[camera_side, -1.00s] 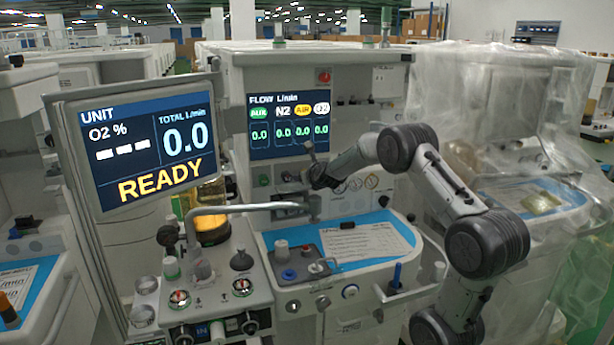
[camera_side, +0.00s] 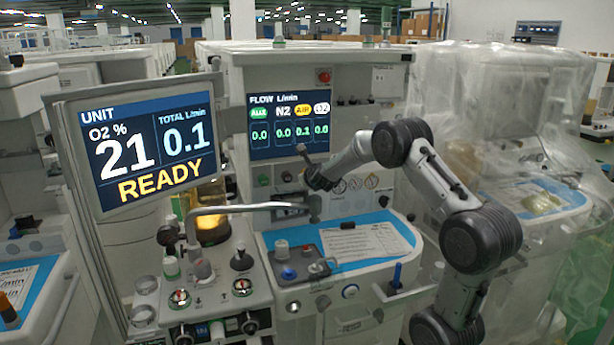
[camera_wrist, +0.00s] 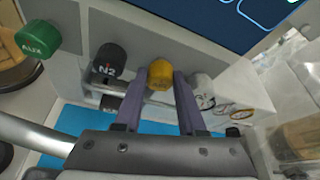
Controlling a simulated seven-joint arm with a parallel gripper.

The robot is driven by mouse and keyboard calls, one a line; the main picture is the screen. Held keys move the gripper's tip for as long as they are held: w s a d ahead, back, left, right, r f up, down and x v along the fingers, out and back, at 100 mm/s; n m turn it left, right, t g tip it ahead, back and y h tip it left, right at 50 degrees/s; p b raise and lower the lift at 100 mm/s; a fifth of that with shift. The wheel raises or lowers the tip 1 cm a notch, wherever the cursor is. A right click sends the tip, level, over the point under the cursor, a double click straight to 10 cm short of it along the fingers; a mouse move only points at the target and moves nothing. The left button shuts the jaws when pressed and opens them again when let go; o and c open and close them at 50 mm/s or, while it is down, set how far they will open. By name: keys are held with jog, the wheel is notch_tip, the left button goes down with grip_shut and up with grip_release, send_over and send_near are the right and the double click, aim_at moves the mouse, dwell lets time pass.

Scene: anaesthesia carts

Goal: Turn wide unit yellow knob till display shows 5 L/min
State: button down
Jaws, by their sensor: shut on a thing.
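The yellow knob (camera_wrist: 160,72) shows in the wrist view on the panel, between the black N2 knob and a white knob. My gripper (camera_wrist: 166,78) has its two fingers on either side of the yellow knob and is shut on it. In the side view my gripper (camera_side: 310,180) is at the panel below the flow display and hides the knob. The flow display (camera_side: 288,125) reads 0.1 under AIR and 0.0 in the other columns. The unit screen (camera_side: 145,150) reads O2 21 %, total 0.1 L/min and READY.
The black N2 knob (camera_wrist: 108,62) and white knob (camera_wrist: 200,86) sit close on either side. A green AUX knob (camera_wrist: 38,38) is farther left. A bent metal arm (camera_side: 240,208) crosses in front of the panel. A plastic-covered cart (camera_side: 510,120) stands at right.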

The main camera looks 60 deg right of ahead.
jog(key=n+h, duration=0.1)
jog(key=n, duration=0.1)
jog(key=n+g+h, duration=0.1)
jog(key=n, duration=0.2)
jog(key=n+h, duration=0.2)
jog(key=shift+w+a+f+n+g, duration=0.2)
jog(key=shift+f+n+g, duration=0.1)
jog(key=shift+g, duration=0.1)
jog(key=shift+r, duration=0.1)
dwell(0.3)
jog(key=c, duration=0.5)
grip_release()
jog(key=v, duration=1.3)
jog(key=shift+s+a, duration=0.2)
jog(key=shift+a, duration=0.2)
